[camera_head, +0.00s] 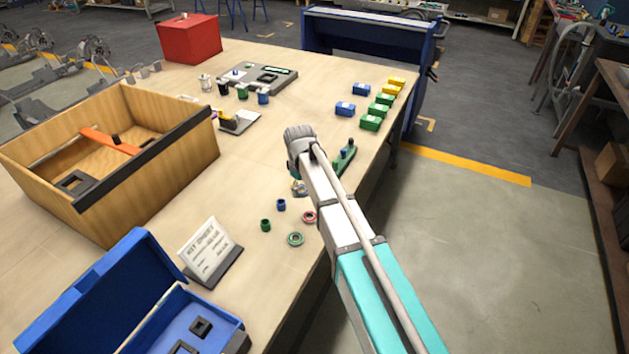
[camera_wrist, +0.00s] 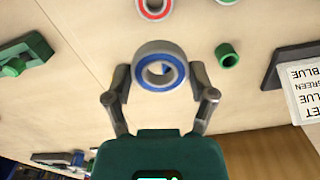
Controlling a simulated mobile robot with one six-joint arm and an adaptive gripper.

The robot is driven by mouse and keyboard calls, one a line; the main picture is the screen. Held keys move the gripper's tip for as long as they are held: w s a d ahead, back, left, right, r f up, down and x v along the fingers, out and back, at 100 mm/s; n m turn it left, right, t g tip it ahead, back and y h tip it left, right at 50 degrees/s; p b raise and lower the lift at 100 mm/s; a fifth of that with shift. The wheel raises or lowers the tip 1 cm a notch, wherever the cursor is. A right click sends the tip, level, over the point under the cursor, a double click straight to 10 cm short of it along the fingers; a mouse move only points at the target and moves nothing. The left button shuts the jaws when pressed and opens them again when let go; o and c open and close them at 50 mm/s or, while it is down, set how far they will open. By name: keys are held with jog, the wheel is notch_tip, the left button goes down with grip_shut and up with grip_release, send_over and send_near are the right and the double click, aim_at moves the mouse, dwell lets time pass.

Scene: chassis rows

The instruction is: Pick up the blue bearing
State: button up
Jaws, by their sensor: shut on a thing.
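The blue bearing (camera_wrist: 160,50), a grey ring with a blue inner band, is between the fingertips of my gripper (camera_wrist: 159,76) in the wrist view. The fingers press on its left and right sides, and its open hole faces the camera. In the head view my gripper (camera_head: 298,187) is above the table near its right edge, mostly hidden behind my wrist. The bearing is hard to make out there. I cannot tell how far it is above the table.
A red bearing (camera_head: 308,217), a green bearing (camera_head: 295,239), a green bushing (camera_head: 265,225) and a blue bushing (camera_head: 281,204) lie nearby. A sign (camera_head: 207,250), an open blue case (camera_head: 123,272) and a wooden crate (camera_head: 185,150) stand left. Small bins (camera_head: 370,123) are at the back right.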

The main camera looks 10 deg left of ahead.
jog(key=shift+s+a+r+p, duration=0.2)
jog(key=shift+s+a+r, duration=0.15)
jog(key=shift+s, duration=0.15)
jog(key=shift+s+a+r+p, duration=0.2)
jog(key=shift+s+a, duration=0.2)
jog(key=shift+s, duration=0.15)
jog(key=shift+s+a+r+p, duration=0.2)
jog(key=shift+s+a+r, duration=0.15)
jog(key=shift+s, duration=0.15)
jog(key=shift+w, duration=0.1)
jog(key=shift+f, duration=0.1)
